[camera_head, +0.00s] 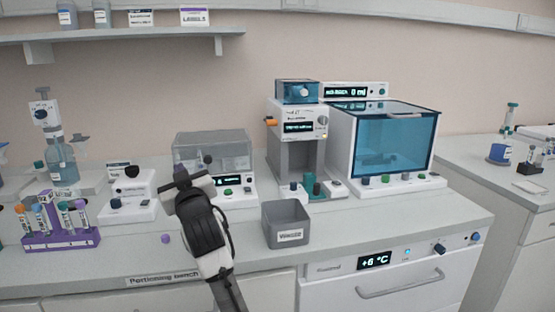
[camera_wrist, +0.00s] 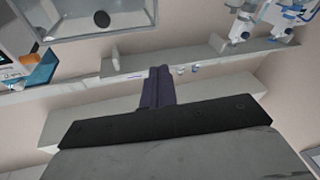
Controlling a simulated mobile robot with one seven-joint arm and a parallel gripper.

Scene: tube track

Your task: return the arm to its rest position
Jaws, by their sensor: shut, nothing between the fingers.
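My arm (camera_head: 205,232) reaches up from the bottom of the head view over the front part of the bench. My gripper (camera_head: 182,173) is at its upper end, in front of the clear-lidded instrument. In the wrist view the fingers of my gripper (camera_wrist: 158,82) are together with nothing between them. The fingers appear clear of the objects around them, though the exact gap to the instrument behind cannot be told.
The bench (camera_head: 350,220) bears a purple tube rack (camera_head: 62,240) at left, a grey waste bin (camera_head: 287,225) right of my arm, and a blue-windowed cabinet (camera_head: 392,148) at right. A wall shelf (camera_head: 130,34) hangs upper left.

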